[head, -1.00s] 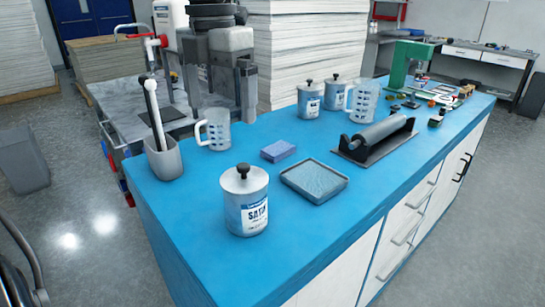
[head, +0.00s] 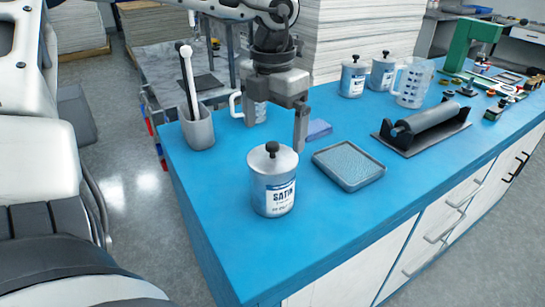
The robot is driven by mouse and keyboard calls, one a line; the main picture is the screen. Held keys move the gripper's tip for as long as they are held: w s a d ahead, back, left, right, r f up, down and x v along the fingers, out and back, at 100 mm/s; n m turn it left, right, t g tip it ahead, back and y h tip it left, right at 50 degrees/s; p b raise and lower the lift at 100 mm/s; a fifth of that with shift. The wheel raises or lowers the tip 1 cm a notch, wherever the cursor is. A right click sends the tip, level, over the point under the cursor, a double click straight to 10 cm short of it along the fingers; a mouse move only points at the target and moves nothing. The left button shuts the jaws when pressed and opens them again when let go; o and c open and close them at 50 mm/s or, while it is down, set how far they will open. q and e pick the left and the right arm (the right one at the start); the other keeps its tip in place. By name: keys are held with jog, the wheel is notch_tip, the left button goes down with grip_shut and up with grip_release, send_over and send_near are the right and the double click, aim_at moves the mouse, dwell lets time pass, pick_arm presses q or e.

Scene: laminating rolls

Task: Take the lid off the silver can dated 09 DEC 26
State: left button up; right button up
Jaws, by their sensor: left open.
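A silver can (head: 273,195) labelled "SATIN" stands upright near the front of the blue counter. Its lid (head: 286,159) with a black knob is on. Two similar silver cans, one on the left (head: 352,80) and one on the right (head: 382,74), stand farther back with black-knobbed lids on. The dates on the labels are too small to read, so I cannot tell which can is dated 09 DEC 26. My left gripper (head: 274,136) is open and empty, pointing down behind and above the front can, apart from it. My right gripper is not in view.
Behind the front can lie a grey tray (head: 348,166), a blue sponge (head: 319,129) and a roller on a stand (head: 428,122). A holder with tools (head: 198,130) stands left; a clear jug (head: 412,85) stands back right. A second jug is partly hidden by my gripper. The counter's front left is bare.

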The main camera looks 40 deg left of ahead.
aim_at(272, 143)
pick_arm(q)
jog(key=shift+f+p, duration=0.4)
jog(key=shift+f, duration=2)
jog(key=c, duration=0.7)
jog(key=shift+r, duration=0.15)
